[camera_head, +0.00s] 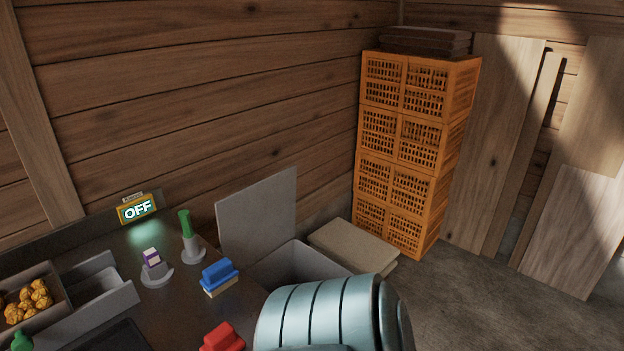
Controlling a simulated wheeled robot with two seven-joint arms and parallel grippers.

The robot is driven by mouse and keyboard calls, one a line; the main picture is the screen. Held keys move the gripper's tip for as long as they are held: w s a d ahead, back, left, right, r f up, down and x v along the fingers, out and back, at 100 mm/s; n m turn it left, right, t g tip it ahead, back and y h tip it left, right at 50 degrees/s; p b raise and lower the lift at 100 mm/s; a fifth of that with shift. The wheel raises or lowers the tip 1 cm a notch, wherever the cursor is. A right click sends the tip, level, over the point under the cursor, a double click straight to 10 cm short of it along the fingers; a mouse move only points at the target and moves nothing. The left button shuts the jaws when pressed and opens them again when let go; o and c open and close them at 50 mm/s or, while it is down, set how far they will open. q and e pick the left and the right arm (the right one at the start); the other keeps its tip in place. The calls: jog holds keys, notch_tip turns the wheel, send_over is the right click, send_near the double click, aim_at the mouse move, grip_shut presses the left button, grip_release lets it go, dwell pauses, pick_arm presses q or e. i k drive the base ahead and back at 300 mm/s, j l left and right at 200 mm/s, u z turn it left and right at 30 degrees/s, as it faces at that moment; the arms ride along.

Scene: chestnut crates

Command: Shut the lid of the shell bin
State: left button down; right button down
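The shell bin (303,263) is a grey open-topped box just right of the worktop's end. Its flat grey lid (258,217) stands up, open, along the back left side of the bin, near the wooden wall. The front part of the bin is hidden by a large pale teal ribbed rounded shape (325,313), and I cannot tell what that shape is. Neither of my grippers is in view.
Left of the bin, the dark worktop (180,310) holds a blue brush-like block (219,277), a red item (222,338), a green-handled tool (186,225) and trays (100,293). Orange crates (405,145) stand at the back; a beige slab (350,247) lies behind the bin.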

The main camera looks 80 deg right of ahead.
aim_at(255, 220)
jog(key=z, duration=2.45)
